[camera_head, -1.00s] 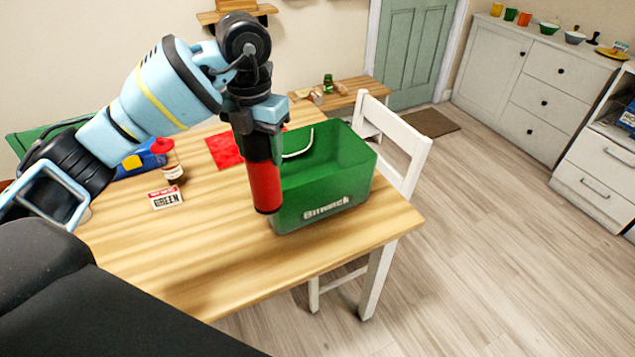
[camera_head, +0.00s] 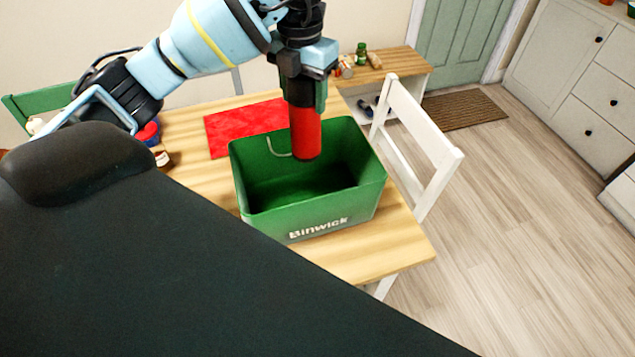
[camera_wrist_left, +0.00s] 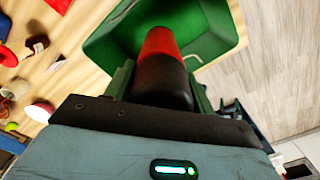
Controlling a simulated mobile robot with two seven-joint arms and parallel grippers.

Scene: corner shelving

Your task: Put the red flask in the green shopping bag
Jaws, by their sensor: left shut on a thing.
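The red flask (camera_head: 305,135) hangs upright from my left gripper (camera_head: 303,97), which is shut on its dark upper part. The green shopping bag (camera_head: 262,215), an open box shape marked "Binwick", stands on the table. In the head view the flask's lower end appears over the bag's opening, towards its back side. In the left wrist view the flask (camera_wrist_left: 158,55) points down between the fingers (camera_wrist_left: 160,85), with the green bag (camera_wrist_left: 105,42) around it. The exact height of the flask against the rim is hard to tell. My right gripper is not in view.
The wooden table (camera_head: 400,250) holds a red mat (camera_head: 228,130) behind the bag. A white chair (camera_head: 415,145) stands close at the bag's right. A low wooden bench (camera_head: 395,65) with small jars is behind. Open floor lies to the right.

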